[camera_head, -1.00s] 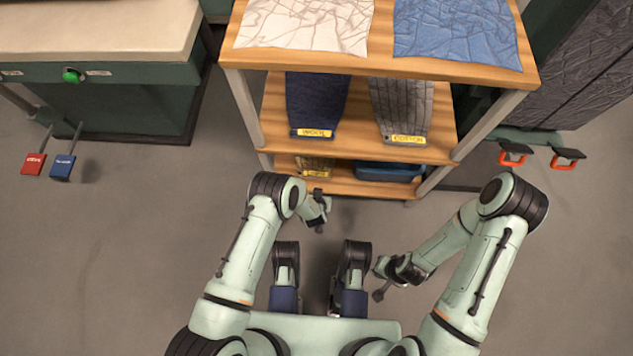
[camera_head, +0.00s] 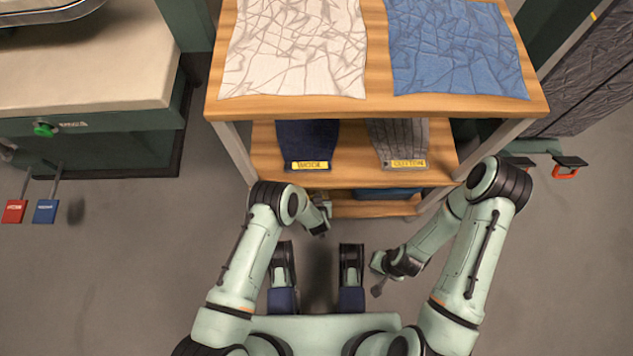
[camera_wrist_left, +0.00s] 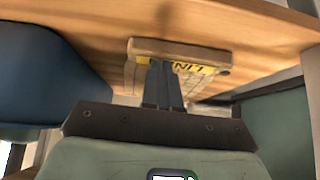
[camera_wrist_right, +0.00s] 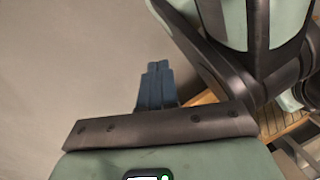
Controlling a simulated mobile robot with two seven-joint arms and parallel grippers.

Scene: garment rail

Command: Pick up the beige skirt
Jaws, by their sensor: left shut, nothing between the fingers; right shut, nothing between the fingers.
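A beige folded garment (camera_wrist_left: 205,57) with a yellow label that seems to read LINEN lies on a wooden shelf in the left wrist view. In the head view it is mostly hidden under the upper shelves. My left gripper (camera_head: 320,230) is in front of the lower shelf. Its shut, empty fingers (camera_wrist_left: 163,85) appear in front of the garment and overlap its label in the left wrist view; I cannot tell whether they touch. My right gripper (camera_head: 377,291) is shut and empty, low over the floor at the right; its fingers (camera_wrist_right: 156,85) show against bare floor.
The wooden shelf unit (camera_head: 300,108) holds a cream cloth (camera_head: 297,45) and a blue cloth (camera_head: 455,50) on top. A navy garment (camera_head: 307,143) and a grey garment (camera_head: 398,142) lie below. A bench (camera_head: 90,60) stands left.

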